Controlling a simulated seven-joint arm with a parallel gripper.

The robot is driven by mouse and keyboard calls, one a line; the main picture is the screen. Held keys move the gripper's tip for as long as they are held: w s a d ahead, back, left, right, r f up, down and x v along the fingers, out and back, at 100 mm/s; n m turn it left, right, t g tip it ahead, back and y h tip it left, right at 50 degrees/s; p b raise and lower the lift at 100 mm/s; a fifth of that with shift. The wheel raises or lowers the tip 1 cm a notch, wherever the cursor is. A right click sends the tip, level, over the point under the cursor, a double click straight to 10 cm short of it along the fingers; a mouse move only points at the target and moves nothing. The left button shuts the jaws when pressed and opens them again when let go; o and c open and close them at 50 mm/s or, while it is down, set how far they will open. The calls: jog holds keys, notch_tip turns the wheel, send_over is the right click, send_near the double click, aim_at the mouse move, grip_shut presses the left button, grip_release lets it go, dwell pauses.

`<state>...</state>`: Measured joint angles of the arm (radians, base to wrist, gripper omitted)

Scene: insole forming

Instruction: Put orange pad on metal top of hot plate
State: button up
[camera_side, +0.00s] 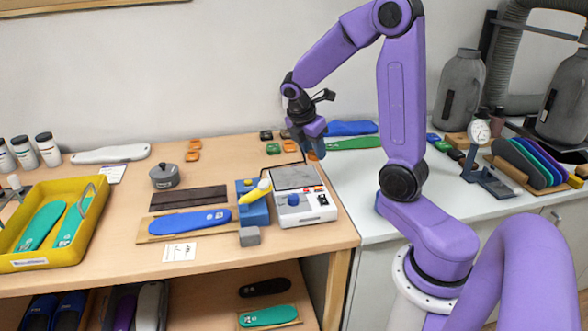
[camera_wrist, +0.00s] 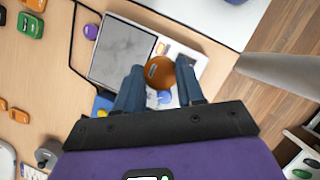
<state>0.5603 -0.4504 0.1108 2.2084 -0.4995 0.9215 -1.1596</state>
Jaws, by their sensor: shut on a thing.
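The hot plate (camera_side: 305,208) is a white box with a blue knob and a flat grey metal top (camera_side: 293,177). In the wrist view its metal top (camera_wrist: 120,48) lies just beyond and left of my fingertips. My gripper (camera_side: 314,150) is above the back right of the hot plate, fingers pointing down. In the wrist view my gripper (camera_wrist: 160,82) is shut on a rounded orange pad (camera_wrist: 159,70). The pad is held clear of the metal top, over the white control side.
A blue stand with a yellow part (camera_side: 253,205) stands left of the hot plate. Other orange pads (camera_side: 193,151) lie at the back. Green and black pads (camera_side: 272,142) lie behind the hot plate. A dark cable runs beside it. The metal top is bare.

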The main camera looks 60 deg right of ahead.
jog(key=w+d+f, duration=0.2)
jog(key=w, duration=0.2)
send_near(297, 175)
jog(key=shift+s+d+f, duration=0.2)
jog(key=shift+s+d, duration=0.2)
jog(key=shift+d, duration=0.1)
jog(key=shift+s+d+f, duration=0.25)
jog(key=shift+s+d, duration=0.2)
jog(key=shift+w+d+f, duration=0.25)
jog(key=shift+w+f, duration=0.25)
jog(key=shift+f, duration=0.15)
jog(key=shift+w+f, duration=0.15)
jog(key=shift+f, duration=1.5)
jog(key=shift+f, duration=0.1)
jog(key=o, duration=1)
